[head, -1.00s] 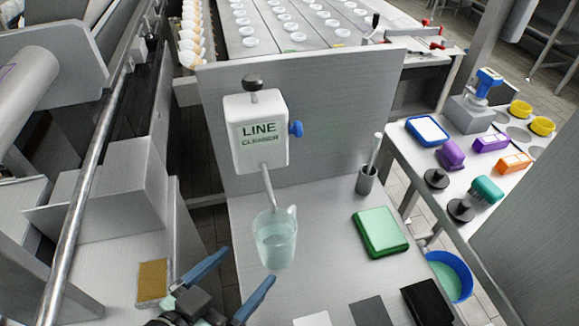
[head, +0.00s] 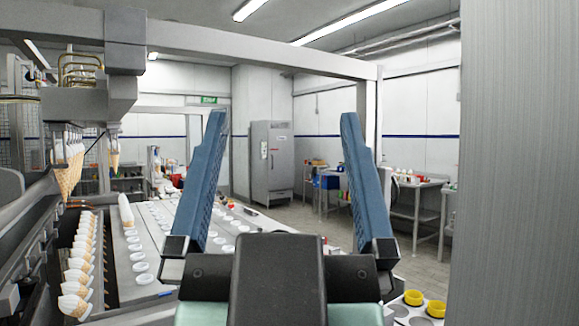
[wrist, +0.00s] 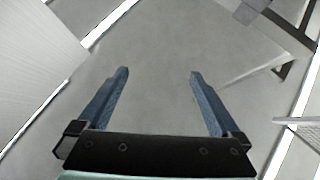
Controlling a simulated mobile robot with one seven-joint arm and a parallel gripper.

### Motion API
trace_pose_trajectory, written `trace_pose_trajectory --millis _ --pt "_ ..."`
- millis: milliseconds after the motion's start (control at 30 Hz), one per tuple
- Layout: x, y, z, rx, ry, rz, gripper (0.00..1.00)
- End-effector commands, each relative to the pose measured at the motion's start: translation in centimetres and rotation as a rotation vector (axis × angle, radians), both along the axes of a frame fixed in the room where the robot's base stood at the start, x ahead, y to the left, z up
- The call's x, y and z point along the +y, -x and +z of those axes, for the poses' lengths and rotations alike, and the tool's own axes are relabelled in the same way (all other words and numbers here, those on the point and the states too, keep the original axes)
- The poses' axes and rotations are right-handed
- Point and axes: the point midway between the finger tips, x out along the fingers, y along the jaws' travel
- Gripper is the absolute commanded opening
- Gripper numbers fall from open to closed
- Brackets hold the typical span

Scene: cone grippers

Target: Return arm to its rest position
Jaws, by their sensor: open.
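My gripper (head: 284,115) stands upright in the middle of the head view, close to the camera. Its two blue fingers are wide apart with nothing between them. In the wrist view my gripper (wrist: 158,72) is also open and empty, and it faces the pale ceiling. The fingers touch nothing that I can see.
A conveyor line with cones (head: 78,270) runs along the left. A long table with white lids (head: 140,268) lies behind the gripper. A grey panel (head: 515,160) fills the right edge. Yellow rings (head: 413,298) show at bottom right. A grey cabinet (head: 272,160) stands far back.

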Motion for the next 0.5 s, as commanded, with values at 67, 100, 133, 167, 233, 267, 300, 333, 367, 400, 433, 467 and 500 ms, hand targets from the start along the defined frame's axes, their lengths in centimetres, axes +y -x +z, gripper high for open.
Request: trace_pose_trajectory --millis 67,100,133,167,233,267,300,333,367,400,433,467,500 --pt "-0.5 0.8 1.0 -0.035 0.005 -0.008 1.0" --pt "-0.5 1.0 1.2 -0.041 0.007 -0.009 1.0" --pt "-0.5 1.0 1.2 -0.043 0.008 -0.009 1.0" --pt "-0.5 1.0 1.2 -0.043 0.008 -0.009 1.0" --pt "-0.5 1.0 1.1 -0.041 0.008 -0.008 1.0" --pt "-0.5 0.9 1.1 -0.04 0.008 -0.008 1.0" --pt "-0.5 0.9 1.1 -0.039 0.007 -0.007 1.0" --pt "-0.5 0.9 1.1 -0.039 0.007 -0.007 1.0" --pt "-0.5 0.9 1.1 -0.039 0.007 -0.007 1.0" --pt "-0.5 0.9 1.2 -0.038 0.007 -0.007 1.0" --pt "-0.5 0.9 1.5 -0.038 0.007 -0.007 1.0" --pt "-0.4 0.9 1.8 -0.038 0.006 -0.007 1.0" --pt "-0.4 0.9 2.3 -0.037 0.006 -0.007 1.0"
